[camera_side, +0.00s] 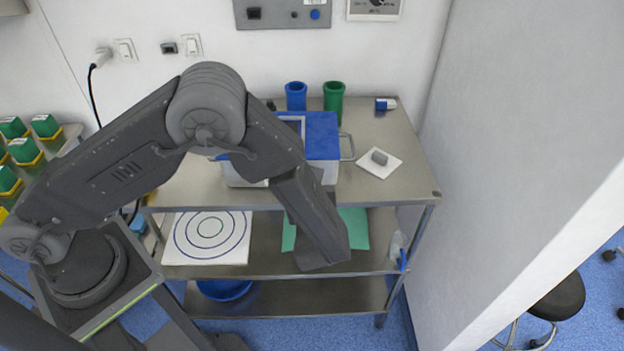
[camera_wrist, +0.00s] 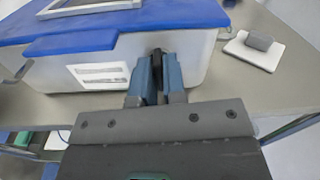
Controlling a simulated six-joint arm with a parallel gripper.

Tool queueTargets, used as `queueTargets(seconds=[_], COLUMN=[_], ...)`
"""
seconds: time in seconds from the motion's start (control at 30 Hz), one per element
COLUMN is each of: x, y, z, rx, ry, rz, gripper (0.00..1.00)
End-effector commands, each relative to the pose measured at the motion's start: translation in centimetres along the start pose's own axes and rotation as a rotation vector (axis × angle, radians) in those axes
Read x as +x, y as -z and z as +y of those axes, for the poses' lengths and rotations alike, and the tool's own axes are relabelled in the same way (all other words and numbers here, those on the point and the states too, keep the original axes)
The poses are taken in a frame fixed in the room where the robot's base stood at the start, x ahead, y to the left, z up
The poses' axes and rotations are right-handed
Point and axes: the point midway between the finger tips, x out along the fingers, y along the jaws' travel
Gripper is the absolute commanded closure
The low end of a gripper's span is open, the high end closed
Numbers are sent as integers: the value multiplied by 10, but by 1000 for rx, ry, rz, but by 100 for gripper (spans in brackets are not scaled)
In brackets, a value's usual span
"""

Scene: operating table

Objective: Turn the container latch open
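The container is a white box (camera_wrist: 205,52) with a blue lid (camera_wrist: 130,22), standing on the metal table. In the side view its blue lid (camera_side: 323,135) shows partly behind my arm. The latch (camera_wrist: 157,54) is a small dark piece on the front wall, below the lid's edge. My gripper (camera_wrist: 158,68) has its two blue fingers on either side of the latch, close together, with the dark piece filling the gap. The fingers hide most of the latch, so its turn angle is hard to read. In the side view my arm hides the gripper and latch.
A white pad with a grey block (camera_side: 379,158) lies right of the container. A blue cup (camera_side: 296,96) and a green cup (camera_side: 334,98) stand behind it. A metal handle (camera_side: 347,147) sticks out from the container's right side. The table's front right is clear.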

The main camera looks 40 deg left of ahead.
Motion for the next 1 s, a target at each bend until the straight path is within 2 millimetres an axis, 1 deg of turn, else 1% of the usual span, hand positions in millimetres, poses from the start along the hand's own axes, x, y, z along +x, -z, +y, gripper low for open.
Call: queueTargets(seconds=[0.03,0.1,0.37,0.57,0.77,1.0], x=[0,0,0,0,0,0], y=[0,0,0,0,0,0], z=[0,0,0,0,0,0], rx=[0,0,-2,-39,-146,-355], ry=[0,0,0,0,0,0], rz=[0,0,0,0,-1,-1], gripper=[94,100,100,100,100,100])
